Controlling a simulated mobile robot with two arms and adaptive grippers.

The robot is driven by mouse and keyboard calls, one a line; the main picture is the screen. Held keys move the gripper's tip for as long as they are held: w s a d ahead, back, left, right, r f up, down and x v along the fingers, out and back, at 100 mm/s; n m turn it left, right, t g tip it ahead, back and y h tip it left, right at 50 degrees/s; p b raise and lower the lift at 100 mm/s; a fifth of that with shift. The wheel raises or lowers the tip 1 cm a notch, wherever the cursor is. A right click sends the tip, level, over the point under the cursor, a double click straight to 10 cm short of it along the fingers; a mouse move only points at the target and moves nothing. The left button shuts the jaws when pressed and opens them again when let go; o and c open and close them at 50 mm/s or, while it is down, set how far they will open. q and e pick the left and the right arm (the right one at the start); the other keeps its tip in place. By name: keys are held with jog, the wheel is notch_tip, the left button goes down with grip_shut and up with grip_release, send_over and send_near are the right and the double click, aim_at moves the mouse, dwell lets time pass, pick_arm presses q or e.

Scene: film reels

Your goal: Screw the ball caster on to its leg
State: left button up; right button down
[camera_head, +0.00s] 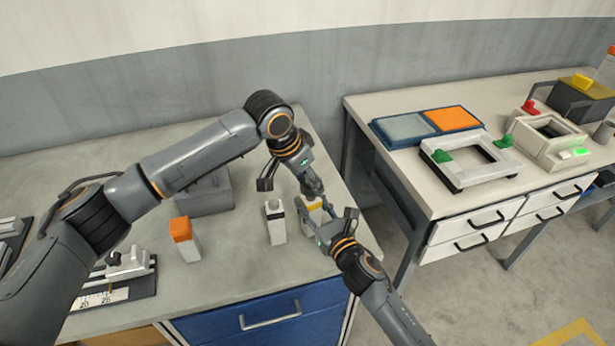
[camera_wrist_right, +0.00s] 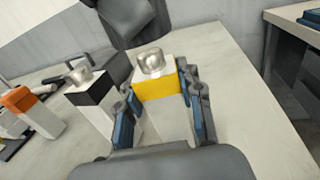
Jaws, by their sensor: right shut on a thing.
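A white leg with a yellow band (camera_wrist_right: 158,85) stands upright between the fingers of my right gripper (camera_head: 328,226), which is shut on it. A silver ball caster (camera_wrist_right: 151,62) sits on top of this leg; I cannot tell how tightly it is seated. In the head view the leg's yellow top (camera_head: 315,206) is partly hidden by the grippers. My left gripper (camera_head: 289,186) is just above and to the left of it, its fingers spread, with one finger near the yellow top.
A white leg with a black band (camera_head: 276,226) and a silver caster on top stands close to the left. An orange-topped leg (camera_head: 185,240) stands farther left, before a grey box (camera_head: 205,195). The bench's right edge is close; another table (camera_head: 400,170) stands beyond a gap.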

pick_arm(q)
jog(key=shift+f, duration=0.65)
jog(key=shift+f, duration=0.55)
jog(key=m+g, duration=0.1)
jog(key=m, duration=0.3)
jog(key=shift+w+h, duration=0.15)
jog(key=shift+h, duration=0.25)
jog(key=m, duration=0.1)
jog(key=m+g, duration=0.2)
jog(key=m, duration=0.1)
jog(key=shift+w+a, duration=0.1)
jog(key=shift+w, duration=0.15)
jog(key=m, duration=0.2)
jog(key=m+g, duration=0.1)
jog(key=m, duration=0.1)
jog(key=shift+w+g, duration=0.2)
jog(key=shift+g, duration=0.1)
jog(key=m, duration=0.2)
jog(key=shift+w+m+g, duration=0.25)
jog(key=shift+m+g, duration=0.05)
jog(key=shift+s+m+g+y, duration=0.1)
jog(key=shift+m+g+y, duration=0.2)
jog(key=shift+m, duration=0.5)
